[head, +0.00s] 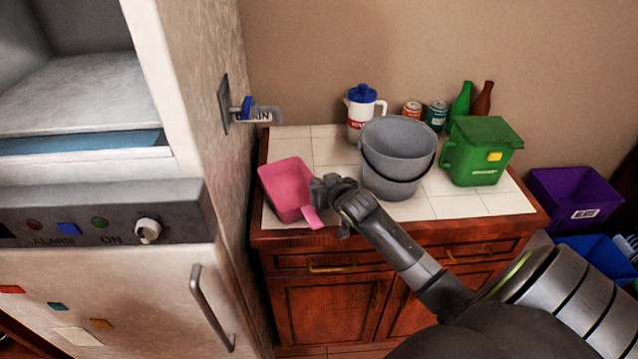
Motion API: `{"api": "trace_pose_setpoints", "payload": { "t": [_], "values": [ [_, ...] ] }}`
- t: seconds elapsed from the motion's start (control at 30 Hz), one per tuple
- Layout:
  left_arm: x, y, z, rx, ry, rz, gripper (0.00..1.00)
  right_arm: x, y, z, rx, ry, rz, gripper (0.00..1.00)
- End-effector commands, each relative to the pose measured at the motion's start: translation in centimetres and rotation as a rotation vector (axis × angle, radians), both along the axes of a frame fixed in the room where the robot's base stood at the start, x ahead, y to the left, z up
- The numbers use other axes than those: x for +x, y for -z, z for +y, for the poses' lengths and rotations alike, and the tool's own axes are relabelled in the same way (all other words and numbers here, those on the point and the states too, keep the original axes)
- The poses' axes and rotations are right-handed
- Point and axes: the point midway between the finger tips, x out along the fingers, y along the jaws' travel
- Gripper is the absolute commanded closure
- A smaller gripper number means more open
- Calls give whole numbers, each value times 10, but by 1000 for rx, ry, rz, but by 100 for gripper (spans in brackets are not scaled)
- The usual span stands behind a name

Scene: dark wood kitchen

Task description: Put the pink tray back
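The pink tray (285,187) is a shallow scoop-like pan with a short handle (313,217). It is at the front left of the white-tiled counter (440,207), its handle pointing to the front right. I cannot tell whether it rests fully on the tiles. My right gripper (325,190) is at the tray's right edge, just above the handle, with its arm coming in from the lower right. Its dark fingers overlap the tray's edge, and I cannot tell whether they grip it. My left gripper is not in view.
A grey bucket (398,150) stands close right of my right gripper. Behind are a white jug with a blue lid (361,112), cans and bottles; a green bin (481,152) is at the right. A fridge-like cabinet (110,290) fills the left. Purple (574,195) and blue crates stand at right.

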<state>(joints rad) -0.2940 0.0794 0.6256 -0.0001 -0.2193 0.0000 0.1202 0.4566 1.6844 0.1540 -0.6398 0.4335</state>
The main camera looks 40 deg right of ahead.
Motion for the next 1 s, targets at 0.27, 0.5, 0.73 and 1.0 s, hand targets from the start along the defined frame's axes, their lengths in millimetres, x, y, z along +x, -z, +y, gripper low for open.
{"api": "trace_pose_setpoints", "payload": {
  "t": [0.27, 0.5, 0.73, 1.0],
  "values": [
    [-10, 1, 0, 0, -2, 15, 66, 0, 2, 0, 0, 0, 0, 76],
    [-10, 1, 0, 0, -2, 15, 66, 0, 2, 0, 0, 0, 0, 76],
    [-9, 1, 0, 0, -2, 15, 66, -9, -4, 1, -1, 0, -1, 76],
    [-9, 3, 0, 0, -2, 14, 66, -49, -20, 5, -2, -1, 0, 76]
  ]
}}
